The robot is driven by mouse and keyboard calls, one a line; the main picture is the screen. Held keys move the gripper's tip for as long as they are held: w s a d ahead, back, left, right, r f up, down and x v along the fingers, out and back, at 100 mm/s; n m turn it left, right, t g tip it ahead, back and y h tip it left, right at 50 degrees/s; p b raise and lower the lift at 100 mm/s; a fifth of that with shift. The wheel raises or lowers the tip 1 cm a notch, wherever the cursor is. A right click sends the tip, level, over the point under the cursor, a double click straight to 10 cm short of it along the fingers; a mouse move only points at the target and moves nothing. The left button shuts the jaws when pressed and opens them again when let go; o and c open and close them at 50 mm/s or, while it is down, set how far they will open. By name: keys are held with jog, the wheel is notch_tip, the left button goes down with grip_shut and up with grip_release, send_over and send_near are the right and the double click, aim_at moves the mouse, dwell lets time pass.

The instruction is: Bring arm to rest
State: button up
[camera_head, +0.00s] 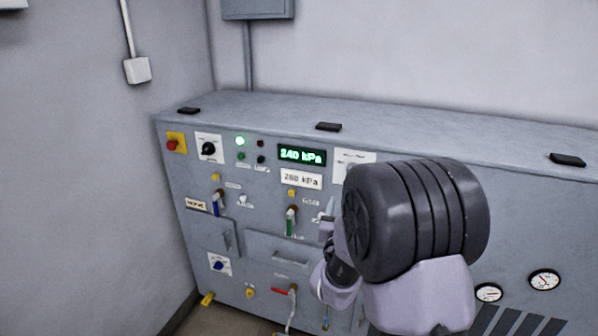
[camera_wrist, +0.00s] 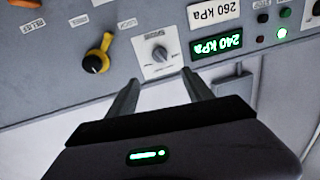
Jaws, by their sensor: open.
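My gripper (camera_wrist: 160,88) is open and empty in the wrist view, its two fingers apart and pointing at the grey panel (camera_head: 180,215). A grey rotary knob (camera_wrist: 160,54) on a white plate shows beyond the fingertips, between them. I cannot tell the exact gap, but no finger visibly grips it. In the head view my arm covers part of the panel front, and the fingers are mostly hidden behind it. The green display (camera_head: 301,156) seems to read 240 kPa; it shows upside down in the wrist view (camera_wrist: 216,46).
A yellow-and-black knob (camera_wrist: 98,56) is on the panel nearby. A red button (camera_head: 172,145), a black selector (camera_head: 208,149), a green-handled valve (camera_head: 291,220) and a red lever (camera_head: 284,291) jut from the panel. Gauges (camera_head: 544,280) are at lower right.

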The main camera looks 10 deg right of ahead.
jog(key=s+a+r+g+y, duration=0.2)
jog(key=s+a+r+y, duration=0.3)
jog(key=s+a, duration=0.15)
jog(key=s+a+f+g+y, duration=0.1)
jog(key=s+a+g, duration=0.3)
jog(key=s, duration=1)
jog(key=s+a+f+n+g+y, duration=0.1)
jog(key=s+a+g+y, duration=0.3)
jog(key=s, duration=1)
jog(key=a, duration=0.3)
jog(key=shift+s+a+f, duration=0.2)
jog(key=shift+s+a, duration=0.1)
jog(key=shift+s, duration=0.05)
